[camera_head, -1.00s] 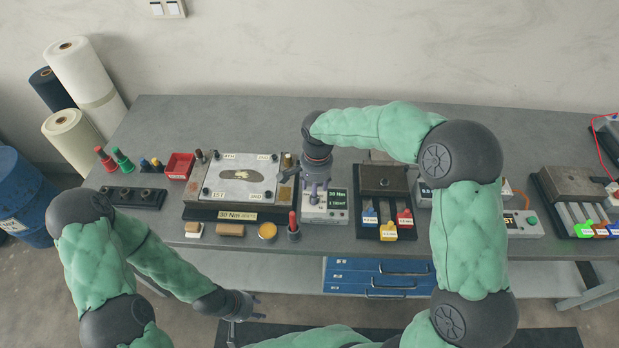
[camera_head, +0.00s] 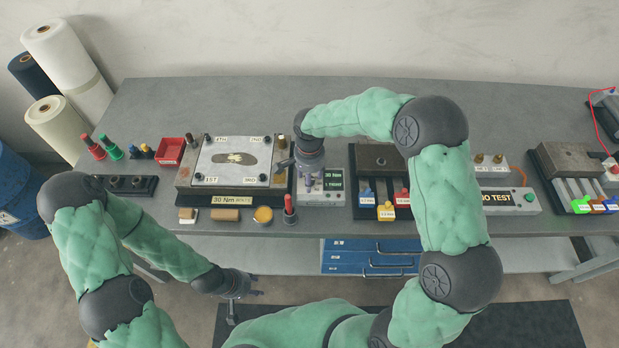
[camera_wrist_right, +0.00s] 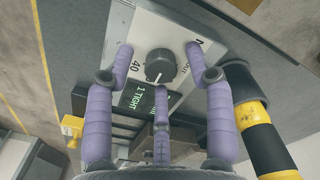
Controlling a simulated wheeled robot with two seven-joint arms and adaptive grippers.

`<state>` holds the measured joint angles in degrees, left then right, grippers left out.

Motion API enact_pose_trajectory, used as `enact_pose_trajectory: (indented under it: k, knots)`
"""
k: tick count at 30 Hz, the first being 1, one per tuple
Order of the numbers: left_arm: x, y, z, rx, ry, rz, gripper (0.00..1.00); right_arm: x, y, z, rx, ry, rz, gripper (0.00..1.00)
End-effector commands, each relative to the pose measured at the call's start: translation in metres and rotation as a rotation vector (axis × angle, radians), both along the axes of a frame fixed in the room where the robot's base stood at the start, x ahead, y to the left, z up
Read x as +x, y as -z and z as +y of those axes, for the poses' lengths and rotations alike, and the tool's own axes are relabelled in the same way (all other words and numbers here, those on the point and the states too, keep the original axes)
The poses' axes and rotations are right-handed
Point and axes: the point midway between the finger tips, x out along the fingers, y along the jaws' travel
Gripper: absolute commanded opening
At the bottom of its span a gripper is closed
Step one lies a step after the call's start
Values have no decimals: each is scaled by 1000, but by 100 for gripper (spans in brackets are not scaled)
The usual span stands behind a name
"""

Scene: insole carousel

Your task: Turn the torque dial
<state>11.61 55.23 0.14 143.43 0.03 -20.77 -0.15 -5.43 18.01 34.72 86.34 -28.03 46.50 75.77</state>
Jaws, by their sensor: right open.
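The torque dial (camera_wrist_right: 161,66) is a dark round knob with a white pointer line, on a pale panel with "40" printed beside it. It shows in the right wrist view; in the head view my right gripper covers it. The dial's box (camera_head: 334,187) has a green screen reading "30 Nm" and "1 TIGHT". My right gripper (camera_head: 308,182) is open above the box. In the wrist view its purple fingers are spread around the dial; I cannot tell whether they touch it. My left gripper (camera_head: 245,286) hangs low in front of the bench, its finger opening unclear.
Left of the box is a clamped insole plate (camera_head: 208,163), with a red-handled tool (camera_head: 290,208) in a holder close by. Right of it is a rack with blue, yellow and red tags (camera_head: 365,213). A test box (camera_head: 512,203) stands farther right. The bench's back strip is clear.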

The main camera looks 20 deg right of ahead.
Motion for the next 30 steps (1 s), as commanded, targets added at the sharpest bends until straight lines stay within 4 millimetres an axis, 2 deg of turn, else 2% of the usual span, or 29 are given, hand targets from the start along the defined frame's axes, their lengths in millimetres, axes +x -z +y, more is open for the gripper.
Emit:
enact_pose_trajectory:
  k: [10, 15, 16, 30]
  knots:
    - [0, 0, 0, 0, 0, 0, 40, 0, 3, 0, 0, 0, 0, 54]
    - [0, 0, 0, 0, 0, 0, 40, 0, 3, 0, 0, -1, 0, 6]
    - [0, 0, 0, 0, 0, 0, 40, 0, 3, 0, 0, -1, 0, 0]
    - [0, -1, 0, 0, 0, 0, 40, -1, 3, 1, 0, -79, 1, 0]
